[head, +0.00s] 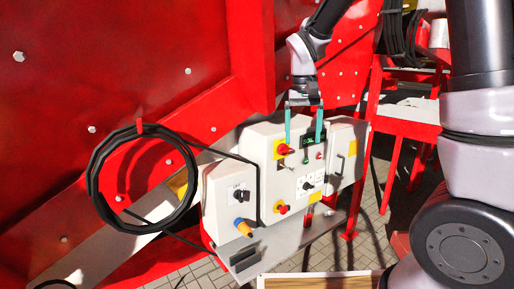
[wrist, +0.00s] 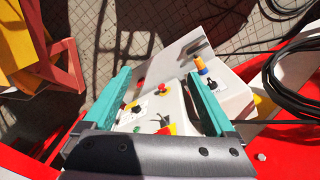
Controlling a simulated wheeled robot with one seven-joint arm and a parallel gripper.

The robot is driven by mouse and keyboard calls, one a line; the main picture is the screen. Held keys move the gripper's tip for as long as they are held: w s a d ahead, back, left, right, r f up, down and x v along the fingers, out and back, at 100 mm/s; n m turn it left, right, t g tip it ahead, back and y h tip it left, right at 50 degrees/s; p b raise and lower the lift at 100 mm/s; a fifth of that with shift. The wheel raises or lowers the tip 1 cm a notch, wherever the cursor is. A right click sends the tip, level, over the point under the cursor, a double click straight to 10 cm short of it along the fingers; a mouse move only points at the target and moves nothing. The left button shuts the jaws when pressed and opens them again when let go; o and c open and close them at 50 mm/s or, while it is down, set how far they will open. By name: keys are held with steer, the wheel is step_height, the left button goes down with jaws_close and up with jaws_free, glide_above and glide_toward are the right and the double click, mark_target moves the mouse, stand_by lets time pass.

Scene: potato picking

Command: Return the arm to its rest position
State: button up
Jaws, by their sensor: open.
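My gripper (head: 304,124) is open, with two teal fingers pointing down at the upper part of the white control box (head: 262,141). In the head view the fingers overlap the box front, one by the red-and-yellow switch (head: 284,150) and one by the small display (head: 313,141). The wrist view also shows my gripper (wrist: 166,92), with the box between and beyond the fingers and nothing held. I cannot tell whether the fingers touch the box. My arm (head: 309,48) reaches down from the top of the head view.
A coiled black cable (head: 98,190) hangs on the red machine wall (head: 130,60) at left. A smaller white box (head: 228,198) with a blue-and-orange plug stands left of the control box. A grey shelf (head: 290,240) juts out below. A red frame (head: 408,129) stands at right.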

steer(key=s+d+r+m+t+y, duration=0.2)
steer(key=s+d+r+t, duration=0.5)
steer(key=s+d+r, duration=0.5)
steer(key=s+r+m, duration=0.1)
steer(key=s, duration=0.2)
steer(key=shift+m, duration=0.3)
